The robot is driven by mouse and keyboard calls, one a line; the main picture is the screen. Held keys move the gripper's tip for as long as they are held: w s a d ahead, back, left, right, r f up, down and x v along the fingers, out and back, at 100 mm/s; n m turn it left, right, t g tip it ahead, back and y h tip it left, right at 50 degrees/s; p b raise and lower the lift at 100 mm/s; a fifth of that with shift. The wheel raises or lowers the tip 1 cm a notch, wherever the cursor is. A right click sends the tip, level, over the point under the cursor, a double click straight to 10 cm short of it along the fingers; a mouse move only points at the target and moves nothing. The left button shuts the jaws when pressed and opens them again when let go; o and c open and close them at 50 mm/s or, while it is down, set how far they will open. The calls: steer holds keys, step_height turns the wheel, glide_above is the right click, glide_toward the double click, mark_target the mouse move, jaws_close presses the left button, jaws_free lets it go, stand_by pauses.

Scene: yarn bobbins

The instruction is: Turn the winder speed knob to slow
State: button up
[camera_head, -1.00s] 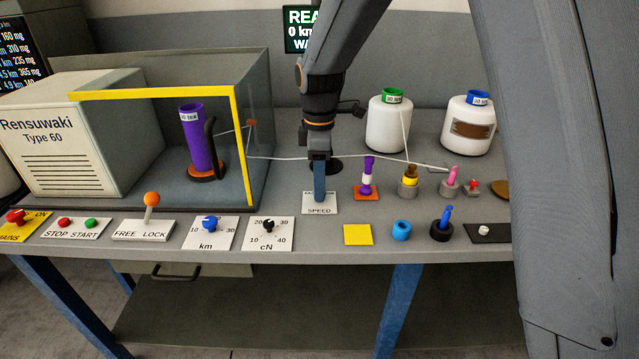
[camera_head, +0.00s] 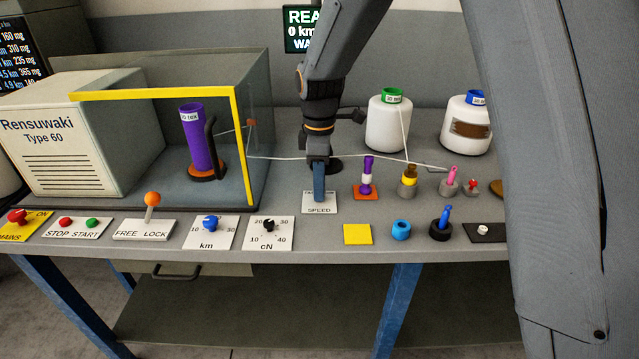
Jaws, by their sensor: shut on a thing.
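The white SPEED plate (camera_head: 320,209) lies on the bench right of the yellow-framed winder case. My gripper (camera_head: 319,198) points straight down over this plate, with its blue-grey fingers reaching the plate's upper part. The fingers are shut on the speed knob, which they hide. The knob's pointer and most of the marks at the plate's top are hidden too, so I cannot tell its setting.
A white km plate with a blue knob (camera_head: 210,224) and a cN plate with a black knob (camera_head: 269,225) lie to the left. A yarn line (camera_head: 290,157) runs behind my gripper. A purple-and-white spool (camera_head: 367,178) stands close on the right. A yellow square (camera_head: 357,234) lies in front.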

steer(key=m+p, duration=0.2)
steer(key=m, duration=0.2)
steer(key=shift+r+m+p, duration=0.1)
steer(key=shift+m+p, duration=0.2)
steer(key=shift+p, duration=0.05)
steer(key=m+p, duration=0.2)
steer(key=m, duration=0.2)
steer(key=m+p, duration=0.1)
steer(key=m, duration=0.4)
steer(key=shift+m+p, duration=0.75)
steer(key=shift+m, duration=1.05)
steer(key=shift+w, duration=0.1)
steer(key=o, duration=1.1)
steer(key=shift+c, duration=0.2)
